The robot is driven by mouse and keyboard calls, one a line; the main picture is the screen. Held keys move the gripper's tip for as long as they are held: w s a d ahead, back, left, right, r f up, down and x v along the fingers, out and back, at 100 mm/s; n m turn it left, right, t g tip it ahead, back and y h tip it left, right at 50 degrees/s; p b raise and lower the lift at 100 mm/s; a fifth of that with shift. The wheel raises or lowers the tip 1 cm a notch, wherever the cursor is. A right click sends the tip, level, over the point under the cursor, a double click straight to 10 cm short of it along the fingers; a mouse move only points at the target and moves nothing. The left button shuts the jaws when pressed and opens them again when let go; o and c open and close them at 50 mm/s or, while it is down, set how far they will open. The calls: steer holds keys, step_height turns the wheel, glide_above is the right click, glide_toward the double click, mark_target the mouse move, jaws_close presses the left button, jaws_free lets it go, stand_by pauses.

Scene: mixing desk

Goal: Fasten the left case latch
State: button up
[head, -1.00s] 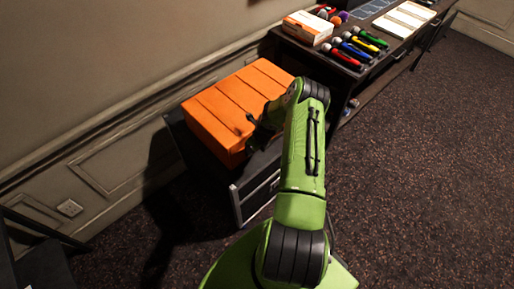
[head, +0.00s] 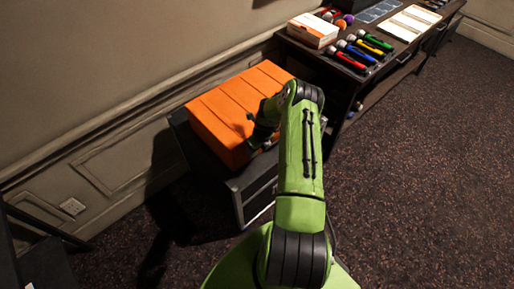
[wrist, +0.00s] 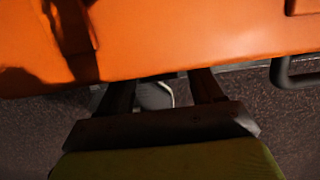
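The orange case (head: 232,103) sits shut on a dark stand against the wall, its ridged lid facing up. My gripper (head: 257,140) is at the case's front side, near the right part of that side, partly hidden by my arm. In the wrist view, the case (wrist: 200,35) fills the top of the picture. The two dark fingers of my gripper (wrist: 162,88) are apart, with their tips reaching the case's lower edge. A small grey and white thing shows between them, but I cannot tell what it is. I cannot make out the left latch clearly.
A dark bar handle (wrist: 292,76) shows at the right in the wrist view. The dark stand (head: 246,186) is under the case. A desk to the right holds a white and orange box (head: 313,31) and several coloured tools (head: 366,46). The carpet on the right is clear.

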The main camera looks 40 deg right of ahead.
steer(key=p+v, duration=0.1)
steer(key=v, duration=1.4)
steer(key=shift+r, duration=0.35)
steer(key=shift+s, duration=0.1)
